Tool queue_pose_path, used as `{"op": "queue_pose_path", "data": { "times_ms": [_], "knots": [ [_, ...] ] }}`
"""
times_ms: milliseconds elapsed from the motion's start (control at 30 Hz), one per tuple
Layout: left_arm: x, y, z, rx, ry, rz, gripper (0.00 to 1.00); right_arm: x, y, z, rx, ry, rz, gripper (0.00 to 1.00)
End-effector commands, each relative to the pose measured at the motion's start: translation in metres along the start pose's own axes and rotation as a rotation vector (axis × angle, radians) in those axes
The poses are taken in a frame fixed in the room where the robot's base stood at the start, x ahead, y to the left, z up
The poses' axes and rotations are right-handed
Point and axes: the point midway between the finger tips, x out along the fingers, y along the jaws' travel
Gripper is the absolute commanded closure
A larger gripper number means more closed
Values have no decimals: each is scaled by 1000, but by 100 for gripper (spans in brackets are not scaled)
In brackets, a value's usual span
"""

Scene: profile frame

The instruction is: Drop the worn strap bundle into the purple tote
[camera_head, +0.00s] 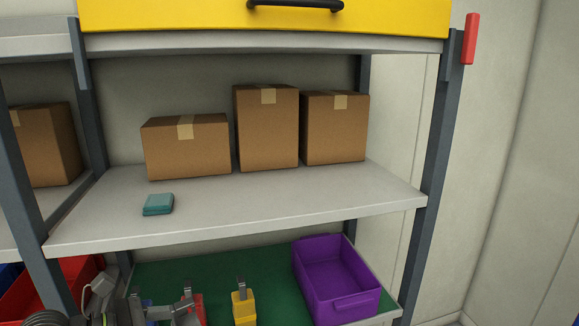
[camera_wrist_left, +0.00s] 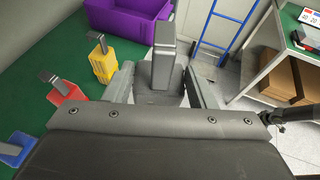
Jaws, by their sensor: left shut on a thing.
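The purple tote (camera_head: 342,309) stands on the green surface of the low shelf, at its right end. It also shows at the top of the left wrist view (camera_wrist_left: 133,22); the part of its inside seen in the head view is empty. My left gripper (camera_wrist_left: 162,84) is shut on a grey strap bundle (camera_wrist_left: 158,98) with a metal buckle on top. It is in front of the shelf, apart from the tote. My right gripper is not in view.
Yellow (camera_head: 244,309), red (camera_wrist_left: 68,99) and blue (camera_wrist_left: 17,149) strap bundles stand in a row left of the tote. The grey middle shelf (camera_head: 290,207) overhangs them, bearing cardboard boxes (camera_head: 268,135) and a small teal item (camera_head: 158,205). A blue frame (camera_wrist_left: 222,30) stands beyond.

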Motion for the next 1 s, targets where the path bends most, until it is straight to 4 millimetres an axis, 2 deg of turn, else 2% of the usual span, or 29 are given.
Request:
{"op": "queue_pose_path", "data": {
  "times_ms": [33, 100, 200, 333, 500, 1000],
  "knots": [
    [0, -8, -20, -7, 3, 3, 88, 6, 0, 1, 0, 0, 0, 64],
    [-1, -18, -37, -9, 2, 9, 88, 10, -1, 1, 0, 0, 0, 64],
    [-4, -30, -57, -11, 1, 15, 88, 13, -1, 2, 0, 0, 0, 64],
    [-6, -41, -72, -11, 0, 21, 88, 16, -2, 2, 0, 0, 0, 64],
    [-8, -46, -79, -9, -1, 25, 88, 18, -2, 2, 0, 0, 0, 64],
    [-8, -46, -79, -10, -1, 25, 88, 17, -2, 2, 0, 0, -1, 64]
  ]
}}
